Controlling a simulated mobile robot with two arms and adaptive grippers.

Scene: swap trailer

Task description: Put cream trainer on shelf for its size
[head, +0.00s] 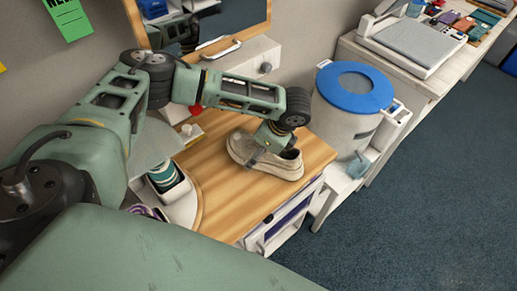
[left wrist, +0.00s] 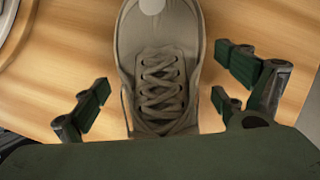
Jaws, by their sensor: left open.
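The cream trainer (head: 284,164) sits upright on a wooden tabletop in the head view. In the left wrist view the trainer (left wrist: 158,60) shows from above, with its laces facing me and its toe toward the top edge. My left gripper (head: 262,150) is over the trainer. In the left wrist view its fingers (left wrist: 158,101) are open, one side to the left of the trainer and the other to the right, with gaps of wood showing. The trainer's heel is hidden behind the gripper body in that view. My right gripper does not show.
The wooden tabletop (head: 220,185) has a white drawer unit below. A white bin with a blue lid (head: 355,85) stands close to its right. A mirror (head: 235,20) is behind. Blue carpet (head: 430,190) is clear at right.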

